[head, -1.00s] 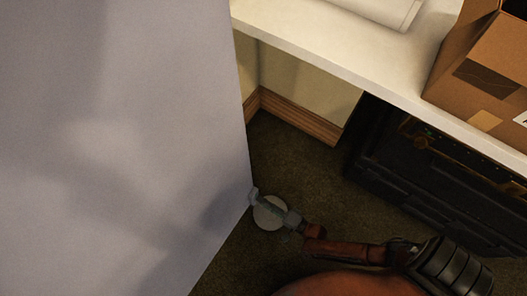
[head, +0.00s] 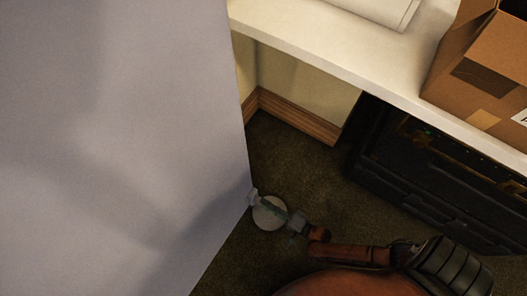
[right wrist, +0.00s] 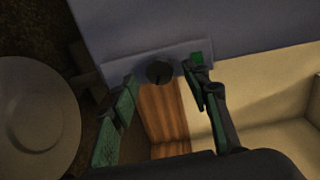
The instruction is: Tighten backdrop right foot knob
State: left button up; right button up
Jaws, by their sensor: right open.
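The backdrop (head: 120,130) is a large grey-lilac panel filling the left of the head view. At its lower right edge is its right foot, with a pale round plate (head: 268,214) on the floor; this plate also shows at the left of the right wrist view (right wrist: 38,118). A dark round knob (right wrist: 159,72) shows against the panel's lower edge. My right gripper (right wrist: 164,74) is open, with green-padded fingers either side of the knob in the picture; I cannot tell whether they touch it. My left gripper is out of view.
A white counter (head: 300,38) runs along the upper right, with a cardboard box (head: 490,75) on it. A black case (head: 430,175) stands beneath. Wood skirting (head: 300,118) lines the wall. Dark carpet (head: 300,160) is clear between the panel and the case.

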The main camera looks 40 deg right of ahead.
jog(key=v, duration=1)
